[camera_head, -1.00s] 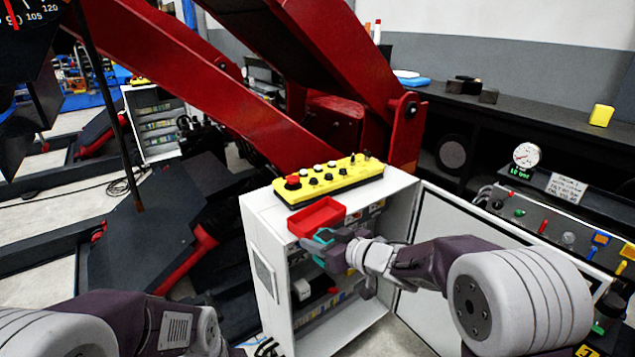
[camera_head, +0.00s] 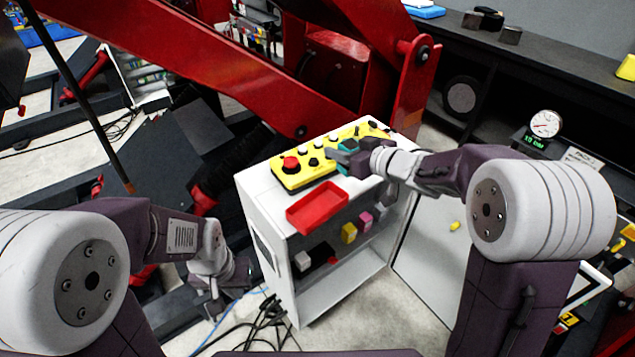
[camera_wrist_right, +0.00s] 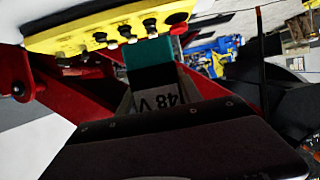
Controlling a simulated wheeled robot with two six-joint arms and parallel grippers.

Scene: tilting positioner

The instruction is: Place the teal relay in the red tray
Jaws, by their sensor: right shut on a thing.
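The teal relay (camera_head: 348,145) is held in my right gripper (camera_head: 344,154), over the yellow button panel on top of the white cabinet. In the right wrist view the teal relay (camera_wrist_right: 150,54) shows beyond a dark part and a "48 V" label, between the fingers of the right gripper (camera_wrist_right: 152,88). The red tray (camera_head: 318,208) lies empty on the cabinet top, in front of the panel and to the lower left of the relay. My left gripper (camera_head: 232,287) hangs low left of the cabinet; its jaws are too small and dark to read.
The yellow button panel (camera_head: 328,158) with a red knob lies along the back of the white cabinet (camera_head: 262,205). Several small blocks sit on the cabinet's open shelf. The open cabinet door (camera_head: 428,265) stands at right. A red lift arm (camera_head: 225,85) rises behind.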

